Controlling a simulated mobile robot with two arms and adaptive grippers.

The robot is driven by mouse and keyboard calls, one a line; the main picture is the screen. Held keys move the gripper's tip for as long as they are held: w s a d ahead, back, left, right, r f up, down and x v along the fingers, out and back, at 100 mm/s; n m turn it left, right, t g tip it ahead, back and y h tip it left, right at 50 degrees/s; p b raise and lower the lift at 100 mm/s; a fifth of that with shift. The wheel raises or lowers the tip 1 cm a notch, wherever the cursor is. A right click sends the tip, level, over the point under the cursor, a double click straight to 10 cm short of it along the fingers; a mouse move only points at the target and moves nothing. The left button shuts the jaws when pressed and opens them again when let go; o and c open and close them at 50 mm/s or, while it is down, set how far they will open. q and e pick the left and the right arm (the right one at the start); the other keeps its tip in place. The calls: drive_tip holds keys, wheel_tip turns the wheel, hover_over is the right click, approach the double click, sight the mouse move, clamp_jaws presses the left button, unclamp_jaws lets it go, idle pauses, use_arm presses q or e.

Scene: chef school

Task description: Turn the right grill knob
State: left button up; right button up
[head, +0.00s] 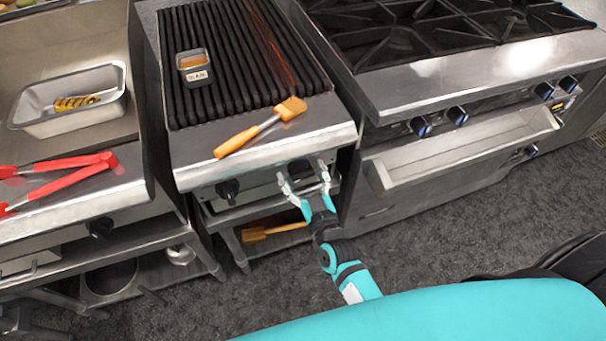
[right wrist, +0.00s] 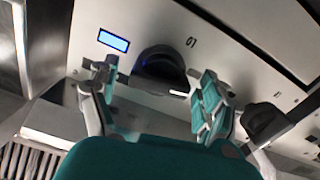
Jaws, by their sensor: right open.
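The grill (head: 240,60) has black bars and a steel front with two dark knobs. The right grill knob (head: 300,170) is at the right end of that front, partly hidden by my right gripper (head: 304,176). The right gripper is open, with one finger on each side of this knob. The right wrist view shows the dark knob (right wrist: 160,66) between and just beyond the spread fingers (right wrist: 152,88); I cannot tell whether they touch it. The left grill knob (head: 228,190) is clear of the gripper. My left gripper is not in view.
An orange brush (head: 260,128) lies across the grill's front edge. A small labelled container (head: 193,66) sits on the bars. A stove (head: 450,80) with an open drawer (head: 460,150) stands at right. Red tongs (head: 60,180) and a metal tray (head: 70,124) are at left.

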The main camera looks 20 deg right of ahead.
drive_tip(key=shift+c, duration=0.4)
drive_tip(key=c, duration=1.1)
